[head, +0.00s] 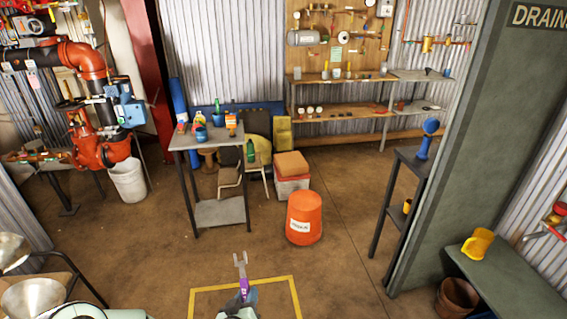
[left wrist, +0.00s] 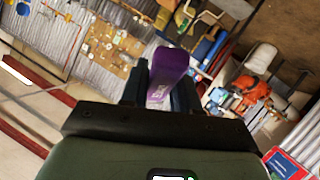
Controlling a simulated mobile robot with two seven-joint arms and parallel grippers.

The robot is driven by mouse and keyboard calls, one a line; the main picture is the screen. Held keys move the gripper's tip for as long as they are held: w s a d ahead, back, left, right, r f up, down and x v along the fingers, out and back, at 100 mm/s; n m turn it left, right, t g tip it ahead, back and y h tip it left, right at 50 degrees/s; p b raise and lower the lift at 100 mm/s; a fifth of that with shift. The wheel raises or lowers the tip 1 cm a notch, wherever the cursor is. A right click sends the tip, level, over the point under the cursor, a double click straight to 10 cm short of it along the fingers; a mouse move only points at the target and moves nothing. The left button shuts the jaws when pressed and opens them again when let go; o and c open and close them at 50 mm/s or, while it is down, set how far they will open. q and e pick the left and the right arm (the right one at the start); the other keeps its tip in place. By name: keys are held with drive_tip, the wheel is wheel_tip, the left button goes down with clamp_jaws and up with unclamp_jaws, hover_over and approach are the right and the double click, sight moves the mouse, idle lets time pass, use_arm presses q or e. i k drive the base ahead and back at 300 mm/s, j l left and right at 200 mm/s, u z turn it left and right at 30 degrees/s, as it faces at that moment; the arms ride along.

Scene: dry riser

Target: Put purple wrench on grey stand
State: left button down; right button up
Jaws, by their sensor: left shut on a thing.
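The purple wrench (head: 244,285) shows in the head view at the bottom centre, with its grey open-ended head pointing up and away. My left gripper (head: 243,297) is shut on its purple handle. In the left wrist view the purple handle (left wrist: 171,68) sits between the dark fingers of the left gripper (left wrist: 163,88); the wrench head is not clear there. A grey-topped stand (head: 220,135) with a lower shelf is farther off, left of centre, apart from the wrench. Bottles and small items are on its top. My right gripper is not in view.
A narrow dark stand (head: 401,190) bearing a blue object (head: 428,139) is at the right, beside a green-grey pillar (head: 460,130). Red pipework (head: 88,62) fills the left. Brown floor between is clear.

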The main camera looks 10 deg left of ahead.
sight(188, 139)
drive_tip(key=i+j+u, duration=0.1)
drive_tip(key=i+u, duration=0.25)
drive_tip(key=i, duration=0.3)
drive_tip(key=i+l+u, duration=0.1)
drive_tip(key=i+u, duration=0.2)
drive_tip(key=i, duration=0.3)
drive_tip(key=i+u, duration=0.15)
drive_tip(key=i, duration=0.4)
drive_tip(key=i+u, duration=0.1)
drive_tip(key=i, duration=0.4)
drive_tip(key=i+l+u, duration=0.15)
drive_tip(key=i, duration=0.4)
drive_tip(key=i+l+u, duration=0.1)
drive_tip(key=i, duration=0.4)
drive_tip(key=i+l+u, duration=0.15)
drive_tip(key=i, duration=0.35)
